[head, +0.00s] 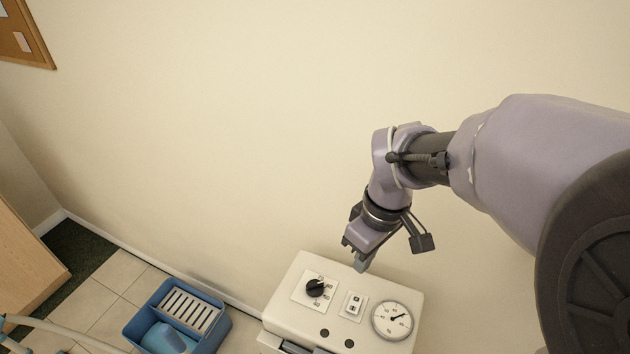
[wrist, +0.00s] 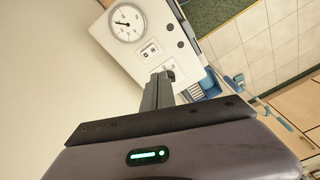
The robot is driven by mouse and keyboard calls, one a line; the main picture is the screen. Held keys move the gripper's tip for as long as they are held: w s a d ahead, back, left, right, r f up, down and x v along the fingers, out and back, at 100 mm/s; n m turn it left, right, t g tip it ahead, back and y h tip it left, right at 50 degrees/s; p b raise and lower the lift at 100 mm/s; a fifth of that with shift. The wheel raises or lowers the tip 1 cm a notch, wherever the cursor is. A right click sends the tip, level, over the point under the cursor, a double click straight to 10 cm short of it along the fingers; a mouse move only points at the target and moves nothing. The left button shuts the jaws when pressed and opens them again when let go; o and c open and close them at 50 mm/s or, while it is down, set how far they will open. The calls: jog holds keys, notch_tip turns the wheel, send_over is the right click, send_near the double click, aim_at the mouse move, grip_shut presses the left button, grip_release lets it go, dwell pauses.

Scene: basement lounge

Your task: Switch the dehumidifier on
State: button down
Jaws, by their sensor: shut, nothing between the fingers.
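The dehumidifier (head: 290,318) is a white box at the bottom of the head view, by the wall; it also shows at the top of the wrist view (wrist: 164,13). Its top carries a black knob (head: 316,288) with a printed scale, a small two-part switch (head: 353,304) on a white plate (wrist: 149,51), and a round gauge (head: 391,320). My gripper (head: 361,264) is shut and empty, near the panel's wall-side edge. In the wrist view its fingertips (wrist: 160,78) overlap the knob area and partly hide it. I cannot tell if they touch anything. The switch's position is too small to read.
A blue bin (head: 217,333) with a slatted rack stands on the tiled floor left of the dehumidifier. The cream wall runs close behind it. A wooden cabinet (head: 25,258) is at far left, and a corkboard (head: 22,38) hangs above.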

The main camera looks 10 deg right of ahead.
aim_at(353, 311)
notch_tip(353, 311, down, 5)
jog(key=w+d+n+g, duration=0.1)
jog(key=w+n, duration=0.1)
jog(key=n, duration=0.2)
jog(key=shift+w+f+g+p, duration=0.2)
jog(key=shift+w+g+p, duration=0.1)
jog(key=shift+w+g, duration=0.1)
jog(key=shift+d, duration=0.1)
jog(key=f+b, duration=0.2)
jog(key=f, duration=0.2)
jog(key=s+f+b, duration=0.1)
jog(key=f+b, duration=0.1)
jog(key=f, duration=0.3)
jog(key=a+f+b, duration=0.1)
jog(key=f+b, duration=0.1)
jog(key=f, duration=0.3)
jog(key=shift+s+b, duration=0.2)
jog(key=shift+b, duration=0.15)
jog(key=shift+s+f, duration=0.1)
jog(key=shift+f, duration=0.1)
